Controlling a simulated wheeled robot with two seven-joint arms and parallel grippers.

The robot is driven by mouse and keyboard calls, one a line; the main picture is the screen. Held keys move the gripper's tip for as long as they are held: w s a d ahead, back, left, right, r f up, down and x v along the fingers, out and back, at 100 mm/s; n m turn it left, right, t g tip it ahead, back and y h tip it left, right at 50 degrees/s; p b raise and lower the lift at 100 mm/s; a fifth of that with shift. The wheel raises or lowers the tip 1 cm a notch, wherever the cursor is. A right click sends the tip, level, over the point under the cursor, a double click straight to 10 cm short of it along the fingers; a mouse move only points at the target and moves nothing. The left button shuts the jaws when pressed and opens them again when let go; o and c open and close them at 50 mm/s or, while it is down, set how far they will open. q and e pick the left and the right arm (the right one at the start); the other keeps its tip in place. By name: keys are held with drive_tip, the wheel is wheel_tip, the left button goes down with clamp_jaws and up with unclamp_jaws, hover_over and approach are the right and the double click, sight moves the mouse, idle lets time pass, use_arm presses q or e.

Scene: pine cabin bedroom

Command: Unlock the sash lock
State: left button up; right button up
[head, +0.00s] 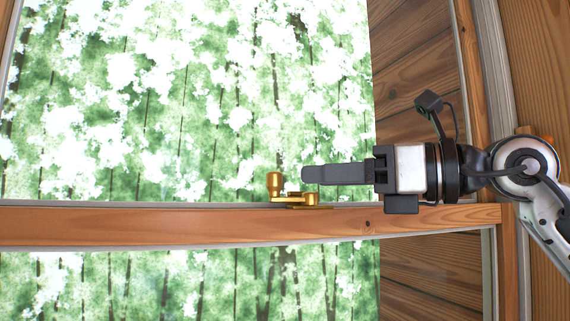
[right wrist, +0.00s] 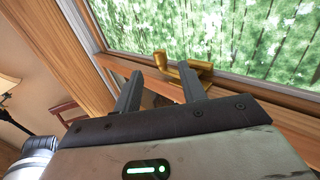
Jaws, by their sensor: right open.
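The brass sash lock (head: 296,200) sits on top of the window's wooden meeting rail (head: 180,225), with its knobbed lever upright at its left end in the head view. My right gripper (head: 305,174) comes in from the right, its fingertips just right of the knob and slightly above the lock body. In the right wrist view its two fingers (right wrist: 160,85) are spread apart and nothing is between them. The brass lock (right wrist: 187,70) shows there just beyond the fingertips. Whether a finger touches the lock is unclear. My left gripper is not in view.
Window glass with green trees behind fills the left and middle of the head view. The wooden window frame (head: 480,110) and plank wall (head: 420,280) stand at the right. A lamp (right wrist: 7,85) and a reddish wooden piece of furniture (right wrist: 68,110) show in the right wrist view.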

drive_tip(key=p+x, duration=0.1)
drive_tip(key=x, duration=0.5)
drive_tip(key=shift+w+a+p, duration=0.15)
drive_tip(key=shift+a+p, duration=0.1)
drive_tip(key=shift+p, duration=0.15)
clamp_jaws()
